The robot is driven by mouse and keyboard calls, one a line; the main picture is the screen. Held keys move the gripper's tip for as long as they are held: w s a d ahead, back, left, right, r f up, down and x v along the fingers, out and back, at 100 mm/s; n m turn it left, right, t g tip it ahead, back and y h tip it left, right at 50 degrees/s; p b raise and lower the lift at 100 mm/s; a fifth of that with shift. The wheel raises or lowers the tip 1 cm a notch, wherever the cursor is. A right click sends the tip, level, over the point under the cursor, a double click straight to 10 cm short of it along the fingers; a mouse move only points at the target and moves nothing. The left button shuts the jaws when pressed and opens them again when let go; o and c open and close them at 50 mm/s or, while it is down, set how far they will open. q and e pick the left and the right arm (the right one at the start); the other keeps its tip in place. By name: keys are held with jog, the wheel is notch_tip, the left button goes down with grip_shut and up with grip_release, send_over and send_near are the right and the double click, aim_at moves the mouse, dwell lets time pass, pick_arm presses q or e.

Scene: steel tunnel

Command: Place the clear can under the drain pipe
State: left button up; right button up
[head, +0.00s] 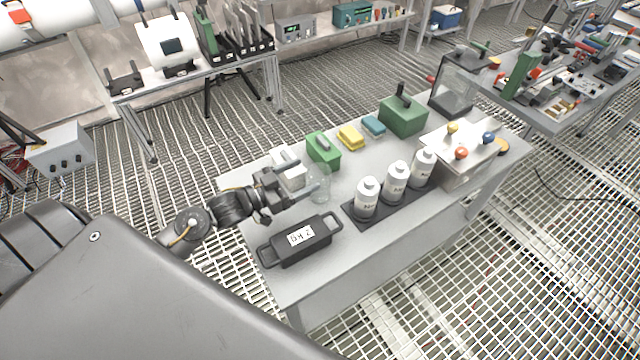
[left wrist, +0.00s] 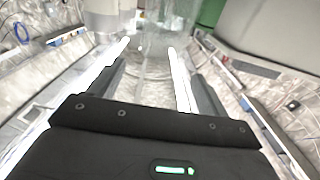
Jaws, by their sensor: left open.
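The clear can (head: 321,184) is a see-through cylinder standing on the grey workbench (head: 345,250), between the white box and the row of white bottles. My left gripper (head: 303,190) reaches in from the left, low over the bench, with its fingers at the can's near side. In the left wrist view the left gripper (left wrist: 149,48) is open, and the clear can (left wrist: 158,35) shows faintly ahead, between or just beyond the fingertips. Whether they touch it, I cannot tell. I cannot clearly pick out the drain pipe. My right gripper is not in view.
A black handled case (head: 298,240) lies at the bench's near end. White bottles (head: 367,199) stand in a dark tray to the right. A white box (head: 288,169) and a green box (head: 323,150) stand behind. A white box with coloured knobs (head: 462,160) is at the far end.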

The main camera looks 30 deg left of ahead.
aim_at(328, 168)
pick_arm(q)
jog(key=shift+w+d+f, duration=0.25)
jog(key=shift+w+f, duration=0.3)
jog(key=shift+f, duration=0.1)
jog(key=shift+w+d, duration=0.15)
jog(key=shift+w, duration=0.05)
jog(key=shift+w+d+p, duration=0.25)
jog(key=shift+w+p, duration=0.1)
jog(key=p+x, duration=0.1)
jog(key=x, duration=0.3)
jog(key=shift+w+d, duration=0.2)
jog(key=shift+w, duration=0.1)
jog(key=shift+w+d+f, duration=0.1)
jog(key=shift+w+d, duration=0.05)
jog(key=shift+w, duration=0.05)
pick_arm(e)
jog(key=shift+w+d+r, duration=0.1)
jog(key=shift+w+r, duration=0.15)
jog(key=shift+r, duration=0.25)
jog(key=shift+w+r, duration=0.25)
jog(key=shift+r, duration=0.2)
pick_arm(q)
jog(key=shift+c, duration=0.3)
jog(key=c, duration=1.4)
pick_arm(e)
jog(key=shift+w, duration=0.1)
